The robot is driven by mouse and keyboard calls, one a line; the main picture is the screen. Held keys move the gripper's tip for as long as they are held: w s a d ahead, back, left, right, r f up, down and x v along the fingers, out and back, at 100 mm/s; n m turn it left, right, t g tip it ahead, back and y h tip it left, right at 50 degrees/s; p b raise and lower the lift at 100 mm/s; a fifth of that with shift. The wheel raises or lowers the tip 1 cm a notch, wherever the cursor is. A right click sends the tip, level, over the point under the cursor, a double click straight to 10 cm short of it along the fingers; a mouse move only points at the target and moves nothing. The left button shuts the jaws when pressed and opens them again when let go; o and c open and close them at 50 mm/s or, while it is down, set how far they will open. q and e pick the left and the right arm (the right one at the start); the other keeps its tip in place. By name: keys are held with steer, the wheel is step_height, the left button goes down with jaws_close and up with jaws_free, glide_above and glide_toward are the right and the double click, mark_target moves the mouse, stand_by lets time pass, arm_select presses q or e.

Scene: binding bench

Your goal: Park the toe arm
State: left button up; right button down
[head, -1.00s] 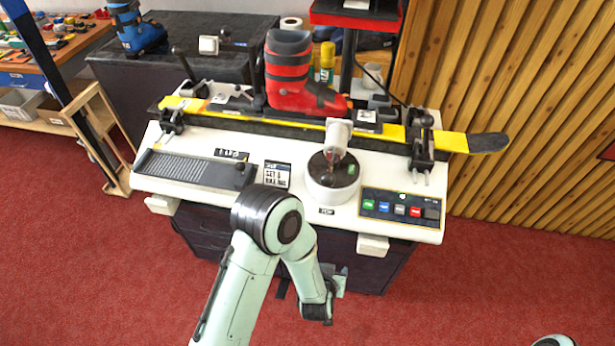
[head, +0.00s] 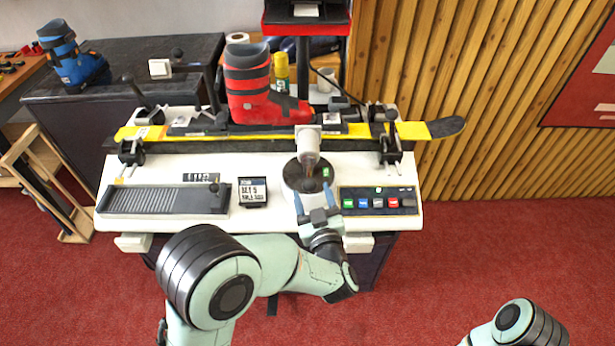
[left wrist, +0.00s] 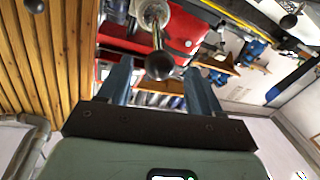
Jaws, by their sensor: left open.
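What looks like the toe arm is a pale cylinder (head: 308,142) with a thin rod and dark ball knob. It hangs in front of the red boot's toe, over the round dark-topped dial (head: 291,178). My left gripper (head: 317,203) is open at the front of the dial, below the knob in the head view. In the left wrist view, the ball knob (left wrist: 159,66) shows between the two open fingers, with the pale cylinder (left wrist: 152,14) behind it. I cannot tell whether the fingers touch it. My right gripper is out of view; only part of my right arm shows.
The red boot (head: 250,88) stands on the yellow ski (head: 413,130), clamped along the bench. A button panel (head: 378,201) is right of the dial. A small sign (head: 252,192) and ribbed tray (head: 150,200) are left. Red floor lies open in front.

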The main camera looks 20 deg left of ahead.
mark_target(308, 178)
arm_select(q)
steer(key=x, duration=0.5)
steer(key=shift+w+a+p, duration=0.15)
steer(key=shift+w+p, duration=0.2)
steer(key=shift+p, duration=0.05)
jaws_close()
